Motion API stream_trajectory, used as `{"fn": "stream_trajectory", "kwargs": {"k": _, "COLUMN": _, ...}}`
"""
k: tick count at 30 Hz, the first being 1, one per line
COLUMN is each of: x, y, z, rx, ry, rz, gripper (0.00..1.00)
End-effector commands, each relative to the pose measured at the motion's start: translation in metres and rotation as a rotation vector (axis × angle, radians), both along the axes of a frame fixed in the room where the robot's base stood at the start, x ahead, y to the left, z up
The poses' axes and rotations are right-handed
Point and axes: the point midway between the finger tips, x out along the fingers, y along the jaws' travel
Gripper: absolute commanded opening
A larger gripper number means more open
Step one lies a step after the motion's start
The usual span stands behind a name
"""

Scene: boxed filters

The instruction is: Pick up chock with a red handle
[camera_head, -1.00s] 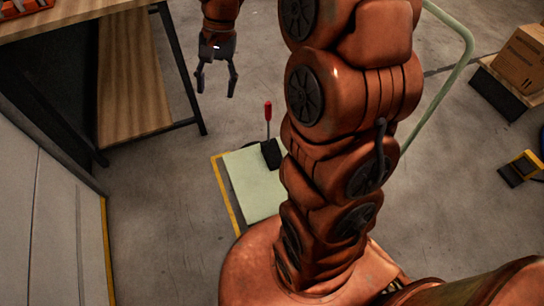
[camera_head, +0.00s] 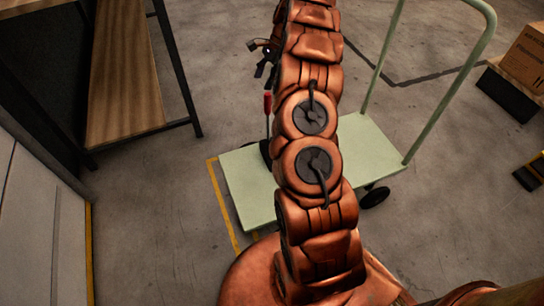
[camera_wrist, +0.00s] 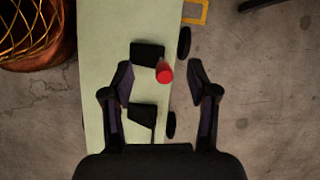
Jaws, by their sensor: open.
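The chock with a red handle shows in the head view as an upright red grip (camera_head: 267,103) on a thin rod. Its black block (camera_head: 265,151) sits on the pale green cart (camera_head: 246,178), partly hidden by my arm. In the wrist view I look down on the red handle end (camera_wrist: 165,73) beside a black block (camera_wrist: 148,54). A second black block (camera_wrist: 142,114) lies nearer on the cart. My gripper (camera_wrist: 160,72) is open and empty, its fingers either side of the handle in this view. Whether the fingertips are level with it I cannot tell.
The cart has a green push rail (camera_head: 447,90) and black wheels (camera_head: 374,197). A wooden shelf unit (camera_head: 122,85) stands at left, a white cabinet (camera_head: 35,225) in front of it. A cardboard box (camera_head: 525,58) is at far right. The floor between is clear.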

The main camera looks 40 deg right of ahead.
Motion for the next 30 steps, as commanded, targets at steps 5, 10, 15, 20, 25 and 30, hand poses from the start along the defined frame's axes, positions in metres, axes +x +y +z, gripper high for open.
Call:
{"fn": "stream_trajectory", "kwargs": {"k": 5, "x": -0.001, "y": -0.035, "z": -0.044, "rx": -0.005, "ry": 0.029, "rz": -0.106, "gripper": 0.59}}
{"fn": "stream_trajectory", "kwargs": {"k": 10, "x": -0.001, "y": -0.047, "z": -0.057, "rx": -0.008, "ry": 0.039, "rz": -0.146, "gripper": 0.59}}
{"fn": "stream_trajectory", "kwargs": {"k": 15, "x": 0.0, "y": -0.043, "z": -0.07, "rx": -0.007, "ry": 0.04, "rz": -0.15, "gripper": 0.59}}
{"fn": "stream_trajectory", "kwargs": {"k": 20, "x": 0.001, "y": -0.038, "z": -0.082, "rx": -0.006, "ry": 0.041, "rz": -0.15, "gripper": 0.59}}
{"fn": "stream_trajectory", "kwargs": {"k": 25, "x": 0.002, "y": -0.032, "z": -0.094, "rx": -0.005, "ry": 0.042, "rz": -0.149, "gripper": 0.59}}
{"fn": "stream_trajectory", "kwargs": {"k": 30, "x": 0.005, "y": -0.022, "z": -0.116, "rx": -0.006, "ry": 0.041, "rz": -0.15, "gripper": 0.59}}
